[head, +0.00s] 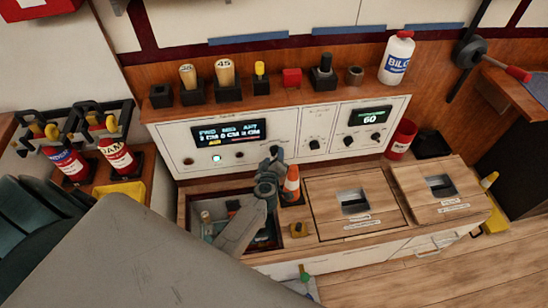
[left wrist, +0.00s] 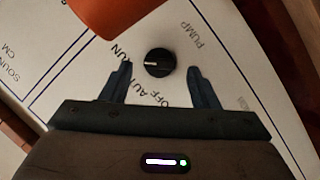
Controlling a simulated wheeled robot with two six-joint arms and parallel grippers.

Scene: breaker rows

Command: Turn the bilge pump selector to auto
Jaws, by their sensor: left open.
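The pump selector is a small black knob (head: 314,144) on the middle section of the white panel (head: 240,170). In the left wrist view the knob (left wrist: 158,62) has a white pointer mark on its left side. The lettering PUMP, OFF, AUTO and RUN is around it, partly hidden by a finger. My left gripper (head: 276,153) is open and in front of the panel, left of the knob in the head view. In the left wrist view my left gripper's fingertips (left wrist: 160,70) are on either side of the knob, with gaps. My right gripper is not in view.
An open bilge hatch (head: 187,208) is below my left arm. Two more knobs (head: 361,139) are on the right section.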

